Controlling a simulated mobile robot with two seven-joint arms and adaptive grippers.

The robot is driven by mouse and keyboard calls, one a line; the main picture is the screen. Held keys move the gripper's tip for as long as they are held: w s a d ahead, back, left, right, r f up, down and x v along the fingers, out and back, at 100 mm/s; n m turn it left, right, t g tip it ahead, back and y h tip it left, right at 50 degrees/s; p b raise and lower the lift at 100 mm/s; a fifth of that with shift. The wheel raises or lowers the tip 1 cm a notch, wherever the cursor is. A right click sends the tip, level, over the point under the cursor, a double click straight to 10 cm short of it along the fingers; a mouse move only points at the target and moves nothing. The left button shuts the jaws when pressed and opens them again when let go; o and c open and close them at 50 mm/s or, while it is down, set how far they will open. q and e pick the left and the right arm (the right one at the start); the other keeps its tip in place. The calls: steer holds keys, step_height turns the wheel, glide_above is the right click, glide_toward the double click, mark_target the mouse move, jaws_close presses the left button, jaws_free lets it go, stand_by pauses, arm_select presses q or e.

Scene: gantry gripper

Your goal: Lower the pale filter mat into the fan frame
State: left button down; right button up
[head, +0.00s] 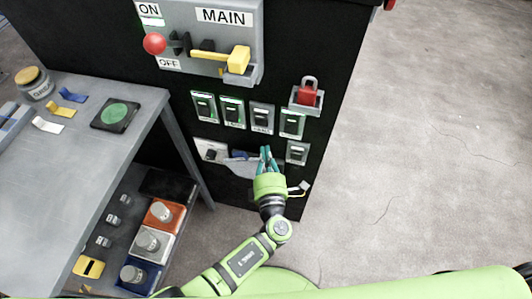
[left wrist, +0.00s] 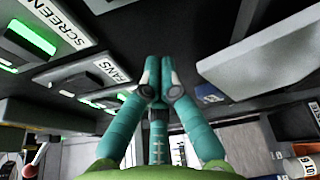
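My left gripper (head: 266,155) reaches up to the lower front of the black cabinet, below the row of switches. In the left wrist view its teal fingers (left wrist: 160,82) come together at the tips, and I see nothing between them. A pale grey slab (head: 238,168) shows just left of and behind the gripper; I cannot tell whether it is the filter mat. In the left wrist view a pale panel (left wrist: 262,48) is at the right, apart from the fingers. I cannot pick out the fan frame for sure. My right gripper is not in view.
The black cabinet (head: 310,50) carries a main switch with a yellow handle (head: 238,59), several labelled switches (head: 232,111) and a red padlock (head: 308,95). A grey table (head: 85,155) with a green disc (head: 115,113) stands left, a shelf below. The floor at right is clear.

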mark_target(269, 134)
arm_select(q)
steer(key=shift+f+b, duration=0.4)
steer(key=shift+f, duration=0.15)
steer(key=shift+r, duration=0.15)
steer(key=shift+r+p, duration=2.05)
steer(key=shift+p, duration=0.35)
steer(key=shift+d+f+m, duration=0.1)
steer(key=shift+m, duration=0.2)
steer(key=shift+d+m+t+b, duration=0.35)
steer(key=shift+m+t+b, duration=0.25)
steer(key=shift+m, duration=0.6)
steer(key=shift+d+m+t, duration=0.2)
steer(key=shift+m+t, duration=0.1)
steer(key=shift+m, duration=0.7)
